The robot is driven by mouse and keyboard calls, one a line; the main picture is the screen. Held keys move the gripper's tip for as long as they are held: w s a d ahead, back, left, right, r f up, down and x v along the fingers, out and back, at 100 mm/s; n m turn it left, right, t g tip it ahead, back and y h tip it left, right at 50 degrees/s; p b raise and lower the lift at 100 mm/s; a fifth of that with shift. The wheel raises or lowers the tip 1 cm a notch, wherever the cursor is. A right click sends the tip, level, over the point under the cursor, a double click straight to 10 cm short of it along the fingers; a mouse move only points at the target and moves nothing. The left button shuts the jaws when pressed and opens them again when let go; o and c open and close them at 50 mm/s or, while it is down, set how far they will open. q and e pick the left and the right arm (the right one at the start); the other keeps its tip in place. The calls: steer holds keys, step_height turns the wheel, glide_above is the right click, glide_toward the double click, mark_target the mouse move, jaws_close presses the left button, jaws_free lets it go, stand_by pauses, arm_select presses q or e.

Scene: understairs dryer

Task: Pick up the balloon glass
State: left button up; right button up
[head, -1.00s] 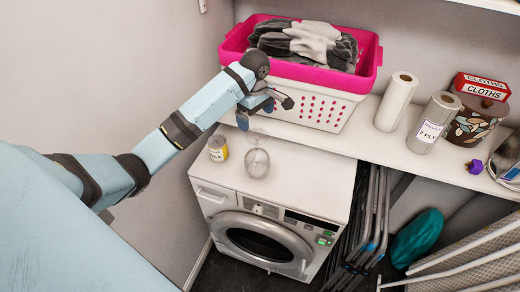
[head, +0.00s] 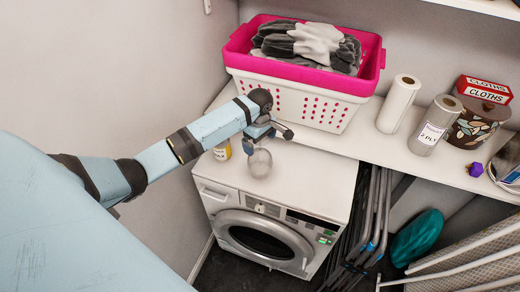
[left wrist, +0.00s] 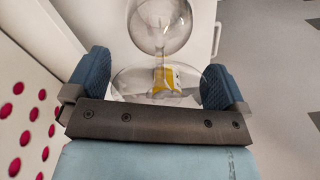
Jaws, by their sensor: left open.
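The clear balloon glass (head: 260,164) stands on the white washing machine top (head: 310,185). My left gripper (head: 262,138) is open just above and behind the glass in the head view, partly covering its upper part. In the left wrist view the glass (left wrist: 165,25) shows as two rounded clear parts joined by a narrow neck. The nearer clear part lies between the two blue finger pads of the gripper (left wrist: 153,82), with gaps that are hard to judge. The right gripper is not in view.
A pink and white basket (head: 300,95) of cloths sits on the shelf behind. The machine top right of the glass is clear.

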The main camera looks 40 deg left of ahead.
arm_select(q)
steer(key=c, duration=1.2)
steer(key=shift+w+r, duration=0.1)
steer(key=shift+r, duration=0.15)
